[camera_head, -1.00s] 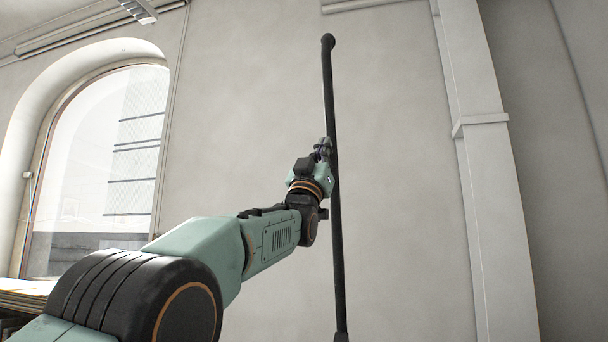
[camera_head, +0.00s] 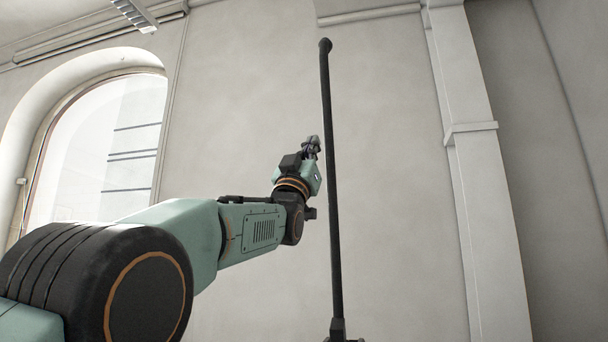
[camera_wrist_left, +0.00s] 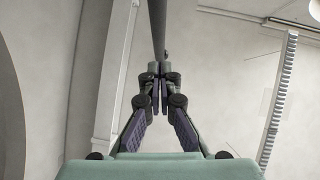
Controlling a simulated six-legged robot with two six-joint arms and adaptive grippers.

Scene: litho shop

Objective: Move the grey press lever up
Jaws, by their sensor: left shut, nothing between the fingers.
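The grey press lever (camera_head: 332,190) is a long dark bar with a rounded knob at its top. It stands nearly upright in the middle of the head view, with its lower end in a dark bracket (camera_head: 338,328). My left gripper (camera_head: 312,146) is just left of the bar in the head view, with a narrow gap between them in the picture. In the left wrist view the gripper's fingertips (camera_wrist_left: 159,70) are together and hold nothing. The bar (camera_wrist_left: 157,25) shows beyond the fingertips, running up out of the picture. My right gripper is out of view.
A pale wall stands behind the lever. An arched window (camera_head: 95,150) is at the left and a white pillar (camera_head: 482,200) at the right. A lamp fixture (camera_head: 135,14) hangs at the top left. Nothing else shows close around the lever.

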